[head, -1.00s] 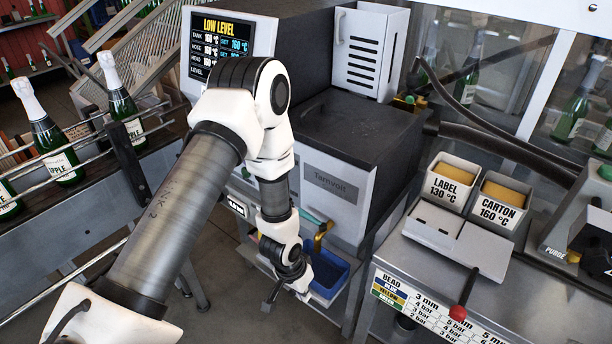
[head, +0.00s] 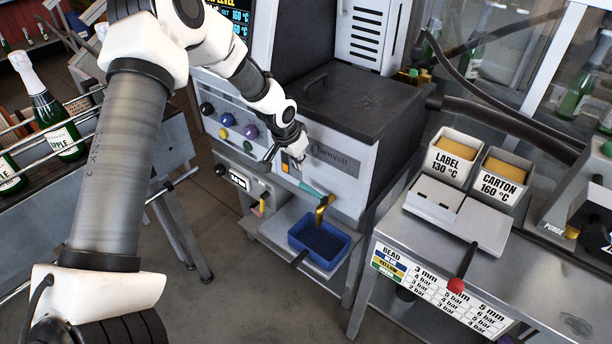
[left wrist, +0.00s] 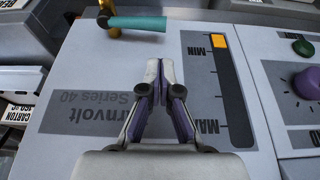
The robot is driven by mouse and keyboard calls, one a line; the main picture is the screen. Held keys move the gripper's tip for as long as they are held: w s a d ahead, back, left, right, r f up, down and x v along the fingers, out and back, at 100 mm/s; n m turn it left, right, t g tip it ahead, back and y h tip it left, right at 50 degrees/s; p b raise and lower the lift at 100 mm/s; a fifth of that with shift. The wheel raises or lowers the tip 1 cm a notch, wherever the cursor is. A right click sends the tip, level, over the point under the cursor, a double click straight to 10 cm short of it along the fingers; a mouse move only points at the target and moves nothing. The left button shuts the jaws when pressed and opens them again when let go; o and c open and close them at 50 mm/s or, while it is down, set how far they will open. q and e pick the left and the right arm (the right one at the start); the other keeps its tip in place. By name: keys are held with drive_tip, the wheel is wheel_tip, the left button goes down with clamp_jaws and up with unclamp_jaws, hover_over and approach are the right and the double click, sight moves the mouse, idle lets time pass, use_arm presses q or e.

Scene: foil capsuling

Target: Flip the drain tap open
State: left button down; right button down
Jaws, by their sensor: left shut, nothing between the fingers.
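The lever points left from the spout in the head view. In the left wrist view the teal handle (left wrist: 138,23) lies across the top, with the brass part (left wrist: 107,18) at its left end. My left gripper (head: 280,165) is shut and empty, in front of the panel above the lever. In the left wrist view its fingertips (left wrist: 160,68) are below the handle and apart from it. My right gripper is not in view.
A blue bin (head: 320,243) sits on a shelf under the spout. A level gauge (left wrist: 228,85) and coloured knobs (head: 250,131) are on the panel. A bench (head: 465,256) stands to the right with LABEL and CARTON tubs. A bottle conveyor (head: 90,165) is at left.

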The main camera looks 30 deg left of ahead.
sight(313, 192)
use_arm(q)
drive_tip(key=x, duration=0.8)
drive_tip(key=shift+b, duration=0.4)
